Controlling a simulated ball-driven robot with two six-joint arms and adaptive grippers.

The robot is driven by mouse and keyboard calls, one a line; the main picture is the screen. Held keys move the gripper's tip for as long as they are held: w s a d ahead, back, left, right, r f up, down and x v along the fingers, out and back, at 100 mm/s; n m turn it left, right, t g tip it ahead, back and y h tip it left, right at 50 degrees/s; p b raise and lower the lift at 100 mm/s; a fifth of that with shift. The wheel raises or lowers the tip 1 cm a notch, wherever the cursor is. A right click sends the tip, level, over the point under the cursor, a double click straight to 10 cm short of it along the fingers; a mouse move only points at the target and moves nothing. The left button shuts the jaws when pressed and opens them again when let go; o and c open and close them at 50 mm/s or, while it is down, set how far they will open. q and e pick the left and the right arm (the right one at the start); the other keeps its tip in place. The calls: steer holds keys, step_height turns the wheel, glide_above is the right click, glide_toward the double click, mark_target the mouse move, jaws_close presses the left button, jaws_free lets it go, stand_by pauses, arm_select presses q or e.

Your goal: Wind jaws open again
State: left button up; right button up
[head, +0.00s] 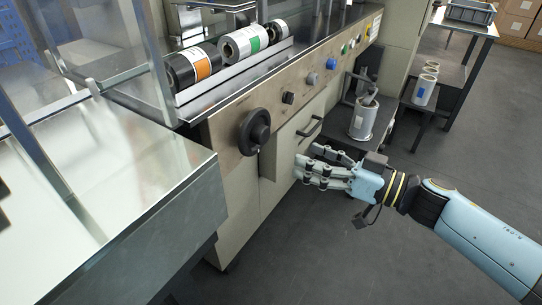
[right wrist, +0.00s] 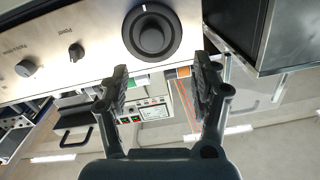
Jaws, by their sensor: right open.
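A black handwheel (head: 254,131) with a raised hub is mounted on the machine's front panel. In the right wrist view the handwheel (right wrist: 151,33) is at the top, beyond the two fingertips. My right gripper (head: 304,170) is to the right of and below the handwheel in the head view, in front of the lower cabinet. In the right wrist view my right gripper (right wrist: 160,70) is open, its two dark fingers spread with nothing between them. It appears apart from the handwheel. I cannot pick out the jaws that the wheel might drive. My left gripper is not in view.
The panel (head: 300,92) carries several knobs and buttons. Film rolls (head: 245,42) lie behind it. A steel table (head: 100,215) with clear guards stands at the left. A cabinet handle (head: 310,127) is near my right gripper. Open floor (head: 330,265) lies below right.

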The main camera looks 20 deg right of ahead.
mark_target(266, 136)
steer(key=x, duration=0.3)
steer(key=b+x, duration=0.1)
steer(key=x, duration=0.3)
steer(key=w+d+b+x, duration=0.1)
steer(key=x, duration=0.2)
steer(key=shift+w+a, duration=0.2)
steer(key=shift+w, duration=0.05)
steer(key=shift+c, duration=1)
steer(key=c, duration=1)
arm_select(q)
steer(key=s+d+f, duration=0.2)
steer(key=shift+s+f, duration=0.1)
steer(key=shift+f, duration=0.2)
arm_select(e)
steer(key=shift+o, duration=0.2)
